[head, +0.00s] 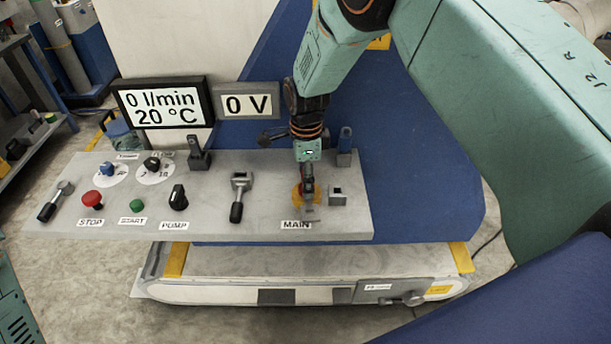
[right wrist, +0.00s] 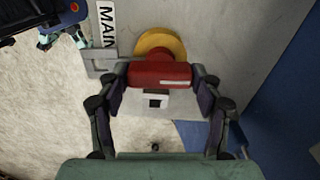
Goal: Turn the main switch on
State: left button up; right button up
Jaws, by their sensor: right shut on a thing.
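The main switch has a red handle (right wrist: 158,75) on a round yellow base (right wrist: 160,42), beside the MAIN label (head: 296,225) at the right part of the grey control panel (head: 270,200). My right gripper (head: 308,188) reaches down onto it from above. In the right wrist view its two fingers stand on both ends of the red handle, and it is shut on it. In the head view the gripper hides most of the switch; some of the yellow base shows. The voltage display (head: 248,103) reads 0 V.
A second display (head: 163,103) reads 0 l/min and 20 °C. The panel also bears a red STOP button (head: 92,198), a green START button (head: 137,206), a black PUMP knob (head: 178,198) and a lever (head: 238,200). A grey hasp-like bracket (head: 338,196) sits just right of the switch.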

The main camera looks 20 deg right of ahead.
jog(key=shift+m, duration=0.6)
jog(key=o, duration=1.7)
jog(key=shift+d, duration=0.1)
jog(key=shift+r, duration=0.4)
notch_tip(320, 180, up, 11)
jog(key=shift+r, duration=0.1)
